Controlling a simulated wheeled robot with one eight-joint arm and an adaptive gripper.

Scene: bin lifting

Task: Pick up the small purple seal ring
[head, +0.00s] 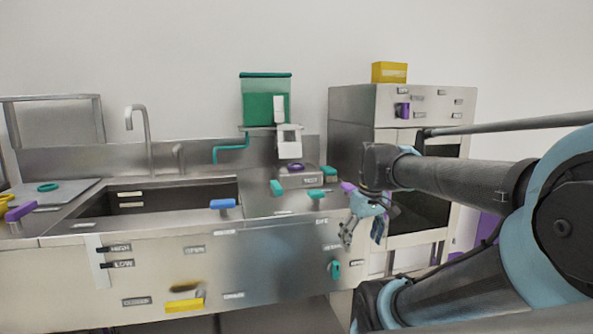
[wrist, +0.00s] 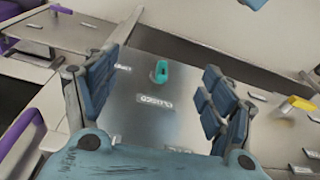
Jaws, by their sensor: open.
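A small dark purple round piece (head: 301,168), which may be the seal ring, sits on the grey block marked TEST (head: 298,180) on the counter. It is too small to make out a hole. My gripper (head: 362,230) hangs to the right of and below it, in front of the counter's right end, with the fingers pointing down. The gripper is open and empty, and in the wrist view (wrist: 160,88) its blue-padded fingers stand wide apart. No ring is recognisable in the wrist view.
Teal blocks (head: 277,188) stand beside the TEST block, under a green dispenser (head: 264,107). A sink (head: 150,199) with a blue lever (head: 222,204) lies left. A steel oven cabinet (head: 352,115) stands right. A yellow handle (head: 184,304) juts from the front.

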